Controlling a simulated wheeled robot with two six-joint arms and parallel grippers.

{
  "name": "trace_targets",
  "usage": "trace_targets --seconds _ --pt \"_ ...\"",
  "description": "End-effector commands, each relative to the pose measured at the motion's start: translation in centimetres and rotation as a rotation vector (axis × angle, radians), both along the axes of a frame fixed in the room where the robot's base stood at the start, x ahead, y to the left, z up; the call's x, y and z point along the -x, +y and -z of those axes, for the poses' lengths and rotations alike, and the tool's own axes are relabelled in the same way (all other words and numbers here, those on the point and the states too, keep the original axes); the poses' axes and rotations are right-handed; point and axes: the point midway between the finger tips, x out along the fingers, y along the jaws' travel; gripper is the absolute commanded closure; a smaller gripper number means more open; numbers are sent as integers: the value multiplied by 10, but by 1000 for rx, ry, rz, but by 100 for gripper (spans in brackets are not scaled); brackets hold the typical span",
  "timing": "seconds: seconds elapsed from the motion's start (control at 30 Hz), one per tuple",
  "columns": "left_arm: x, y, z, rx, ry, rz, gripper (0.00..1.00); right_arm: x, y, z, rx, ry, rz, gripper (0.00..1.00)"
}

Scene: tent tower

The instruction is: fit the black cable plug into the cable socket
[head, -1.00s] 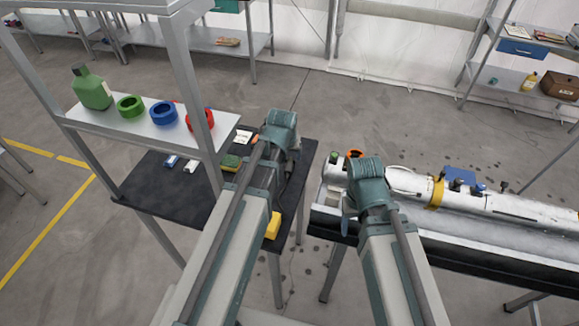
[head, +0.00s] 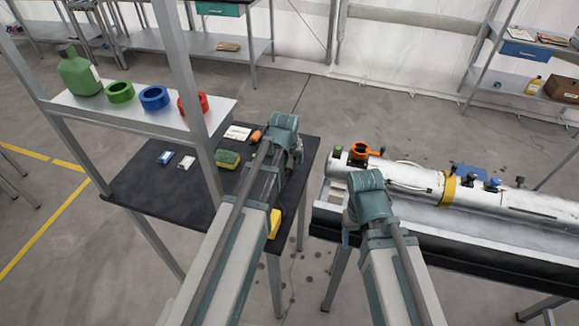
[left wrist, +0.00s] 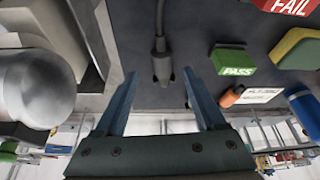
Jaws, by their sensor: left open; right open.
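The black cable plug (left wrist: 162,67) hangs or lies at the end of a dark cable (left wrist: 160,20) in the left wrist view, against the dark table top. My left gripper (left wrist: 159,78) is open. The plug shows between its fingertips, apparently just beyond them and not held. In the head view my left gripper (head: 287,155) is over the right part of the black table, its fingers mostly hidden by the arm. My right gripper (head: 347,228) is by the left end of the white tube, its fingers largely hidden. I cannot make out the cable socket.
A shelf post (head: 185,80) rises close left of my left arm.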

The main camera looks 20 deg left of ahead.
Motion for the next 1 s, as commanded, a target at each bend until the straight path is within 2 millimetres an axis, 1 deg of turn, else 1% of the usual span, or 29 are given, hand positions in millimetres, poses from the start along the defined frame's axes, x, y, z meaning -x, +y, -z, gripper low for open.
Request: trace_targets --seconds 0.03,0.2,0.3,0.57,0.6,0.67,0.7,0.77,0.9,0.97,1.0 --pt "-5 2 10 0 0 0 28 0 0 10 0 0 0 34" --pt "-16 6 31 0 0 0 28 0 0 31 0 0 0 34" --pt "-19 6 39 0 -1 0 28 0 0 40 0 0 0 34" --pt "-20 6 39 0 -1 0 28 0 0 39 0 0 0 34" --pt "-20 6 39 0 -1 0 32 0 0 39 0 0 0 34" --pt "-20 6 38 0 -1 0 42 0 0 39 0 0 0 34" --pt "-20 6 38 0 -1 0 50 0 0 39 0 0 0 34" --pt "-20 6 39 0 -1 0 60 0 0 39 0 0 0 34" --pt "-20 6 39 0 -1 0 86 0 0 39 0 0 0 34" --pt "-20 6 39 0 -1 0 96 0 0 39 0 0 0 34" --pt "-20 6 39 0 -1 0 100 0 0 39 0 0 0 34"
